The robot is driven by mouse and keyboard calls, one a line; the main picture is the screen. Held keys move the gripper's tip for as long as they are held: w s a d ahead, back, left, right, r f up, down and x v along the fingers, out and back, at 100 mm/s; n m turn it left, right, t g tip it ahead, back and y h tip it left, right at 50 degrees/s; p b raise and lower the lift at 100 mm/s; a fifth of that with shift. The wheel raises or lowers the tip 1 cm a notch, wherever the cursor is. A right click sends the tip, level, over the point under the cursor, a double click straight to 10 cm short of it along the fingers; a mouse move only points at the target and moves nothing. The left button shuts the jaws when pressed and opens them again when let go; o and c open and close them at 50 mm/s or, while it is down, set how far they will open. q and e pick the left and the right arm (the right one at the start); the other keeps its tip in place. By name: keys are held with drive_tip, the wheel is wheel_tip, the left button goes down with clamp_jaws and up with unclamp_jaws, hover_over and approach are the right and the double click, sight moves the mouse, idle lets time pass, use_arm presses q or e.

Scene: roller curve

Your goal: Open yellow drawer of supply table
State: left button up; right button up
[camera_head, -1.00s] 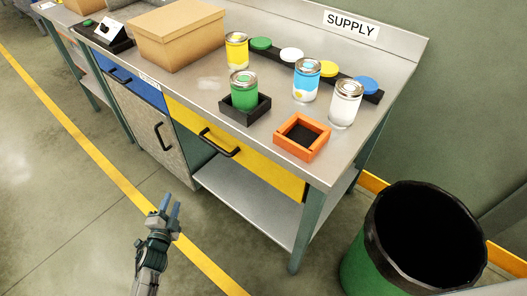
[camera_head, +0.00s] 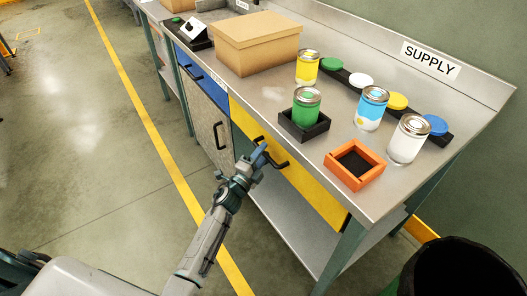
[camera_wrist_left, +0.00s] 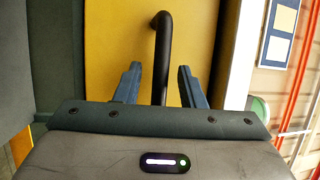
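The supply table (camera_head: 232,84) has a yellow drawer (camera_head: 312,190) at its front, and the drawer looks shut. The drawer has a black bar handle (camera_head: 279,160), which also shows in the left wrist view (camera_wrist_left: 162,50). My left gripper (camera_head: 258,156) is at the drawer front, at the handle. In the left wrist view my left gripper (camera_wrist_left: 158,85) is open, with one blue finger on each side of the handle bar and gaps showing between them. My right gripper is not in view.
A blue drawer (camera_head: 200,75) and a grey cabinet door (camera_head: 207,125) are left of the yellow drawer. Paint cans, a cardboard box (camera_head: 257,42) and an orange tray (camera_head: 355,165) stand on top. A dark bin (camera_head: 455,270) stands at the lower right. Floor at left is clear.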

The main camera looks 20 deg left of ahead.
use_arm(q)
drive_tip(key=shift+w+d, duration=0.1)
drive_tip(key=shift+w, duration=0.3)
clamp_jaws()
drive_tip(key=shift+s, duration=0.1)
